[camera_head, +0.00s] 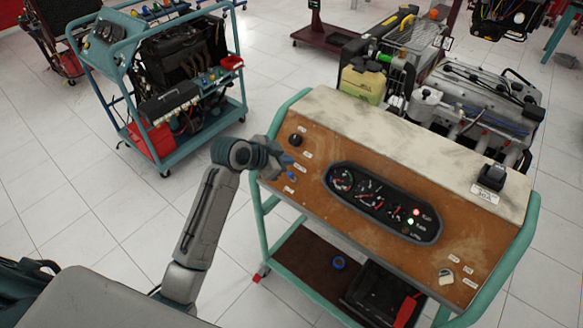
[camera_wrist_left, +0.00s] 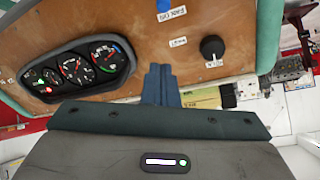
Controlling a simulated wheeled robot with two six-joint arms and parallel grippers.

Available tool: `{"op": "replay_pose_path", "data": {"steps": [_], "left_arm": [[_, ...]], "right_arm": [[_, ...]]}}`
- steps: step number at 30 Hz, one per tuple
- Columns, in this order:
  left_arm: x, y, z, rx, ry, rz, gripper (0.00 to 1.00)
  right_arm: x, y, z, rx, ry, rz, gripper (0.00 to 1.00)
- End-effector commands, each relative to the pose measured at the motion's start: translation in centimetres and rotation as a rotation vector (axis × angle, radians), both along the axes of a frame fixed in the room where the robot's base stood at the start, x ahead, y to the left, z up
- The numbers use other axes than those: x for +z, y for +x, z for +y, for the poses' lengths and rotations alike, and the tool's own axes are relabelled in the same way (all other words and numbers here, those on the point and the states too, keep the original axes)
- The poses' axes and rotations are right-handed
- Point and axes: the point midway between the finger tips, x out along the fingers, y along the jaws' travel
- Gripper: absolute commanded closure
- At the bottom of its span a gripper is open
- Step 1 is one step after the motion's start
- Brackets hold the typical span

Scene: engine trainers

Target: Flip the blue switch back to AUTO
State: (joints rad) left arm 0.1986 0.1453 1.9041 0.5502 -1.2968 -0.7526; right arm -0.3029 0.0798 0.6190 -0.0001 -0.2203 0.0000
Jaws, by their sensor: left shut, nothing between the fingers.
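The blue switch (camera_head: 291,176) is a small piece on the left end of the brown control panel (camera_head: 330,222), below a black knob (camera_head: 296,140). In the left wrist view the blue switch (camera_wrist_left: 163,5) shows only partly, at the top edge, beside a white label. Which position it is in cannot be told. My left gripper (camera_head: 285,160) is over the panel's left end, between the black knob and the switch. In the left wrist view its fingers (camera_wrist_left: 160,82) are together and empty, apart from the switch. My right gripper is in neither view.
A gauge cluster (camera_head: 383,202) with lit red and green lamps is mid-panel. A pale knob (camera_head: 446,274) sits lower right. A green tubular frame (camera_head: 524,245) edges the panel. An engine (camera_head: 480,100) stands behind, another trainer (camera_head: 180,80) at left. Floor between is clear.

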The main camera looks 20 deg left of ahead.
Motion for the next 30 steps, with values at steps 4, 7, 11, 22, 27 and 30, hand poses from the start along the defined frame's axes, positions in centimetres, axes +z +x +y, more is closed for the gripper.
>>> {"op": "replay_pose_path", "data": {"steps": [4, 7, 11, 22, 27, 30], "left_arm": [[-1.4, 1.8, -1.2, 0.0, -0.004, 0.005, 1.0], [-2.6, 3.1, -2.0, 0.0, -0.003, 0.005, 1.0], [-4.1, 4.6, -2.9, 0.0, -0.002, 0.004, 1.0], [-6.8, 3.6, -1.0, 0.0, 0.002, 0.003, 1.0], [-7.2, 3.3, -0.7, 0.0, 0.0, 0.001, 1.0], [-7.3, 3.3, -0.6, 0.0, 0.001, 0.0, 1.0]], "right_arm": [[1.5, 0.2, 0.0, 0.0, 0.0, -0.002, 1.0], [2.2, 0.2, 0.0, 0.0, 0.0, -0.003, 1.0], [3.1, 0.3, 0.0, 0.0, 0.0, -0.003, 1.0], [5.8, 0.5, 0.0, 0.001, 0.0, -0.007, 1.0], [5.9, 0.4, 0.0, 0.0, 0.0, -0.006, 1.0], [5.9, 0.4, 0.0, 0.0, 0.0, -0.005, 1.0]]}}
